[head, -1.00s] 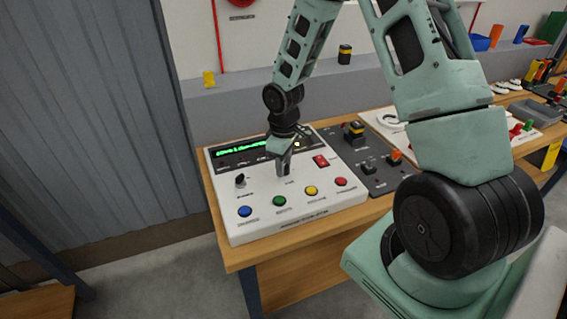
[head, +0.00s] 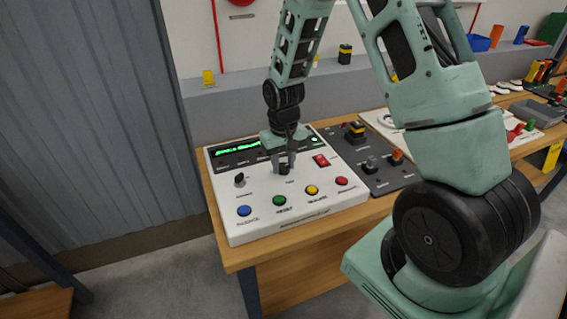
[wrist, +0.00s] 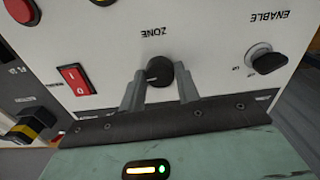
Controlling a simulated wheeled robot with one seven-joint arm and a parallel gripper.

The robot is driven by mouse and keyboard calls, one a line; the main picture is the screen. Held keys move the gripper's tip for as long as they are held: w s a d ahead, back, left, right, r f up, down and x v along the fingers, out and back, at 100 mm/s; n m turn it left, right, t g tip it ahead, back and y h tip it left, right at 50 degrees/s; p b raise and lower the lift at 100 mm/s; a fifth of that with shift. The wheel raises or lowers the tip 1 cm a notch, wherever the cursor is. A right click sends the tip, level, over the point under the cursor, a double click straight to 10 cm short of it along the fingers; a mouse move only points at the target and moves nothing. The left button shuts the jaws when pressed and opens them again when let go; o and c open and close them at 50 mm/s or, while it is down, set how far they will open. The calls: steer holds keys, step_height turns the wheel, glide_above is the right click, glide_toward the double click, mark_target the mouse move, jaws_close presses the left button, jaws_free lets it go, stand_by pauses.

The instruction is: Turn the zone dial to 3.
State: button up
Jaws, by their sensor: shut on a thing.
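In the head view my gripper (head: 285,168) points down at the middle of the panel and hides most of the dial. The dial's pointer and numbers cannot be read.
The black enable knob (head: 239,179) is left of the dial, and a red rocker switch (head: 321,160) is right of it. Blue (head: 244,211), green (head: 279,200), yellow (head: 312,190) and red (head: 342,181) buttons line the front. A dark panel (head: 372,165) adjoins on the right.

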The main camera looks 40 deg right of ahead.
mark_target(284, 166)
steer(key=shift+m, duration=0.5)
steer(key=o, duration=1)
step_height(284, 166, up, 18)
steer(key=shift+f+b, duration=0.25)
steer(key=shift+b, duration=0.75)
steer(key=s+a+n, duration=0.3)
steer(key=s+a, duration=0.2)
steer(key=a, duration=0.4)
steer(key=s+a+n, duration=0.3)
steer(key=s+a, duration=0.2)
steer(key=a, duration=0.4)
steer(key=s+a+f+n, duration=0.1)
steer(key=s+a, duration=0.1)
steer(key=s, duration=0.2)
steer(key=s+a+f+n, duration=0.1)
steer(key=s+a+n, duration=0.1)
steer(key=s, duration=0.3)
steer(key=s+a+f+n, duration=0.1)
steer(key=s+a+n, duration=0.1)
steer(key=s, duration=0.3)
steer(key=shift+s+a+f+y, duration=0.1)
steer(key=shift+s+a+y, duration=0.1)
steer(key=shift+a+y, duration=0.1)
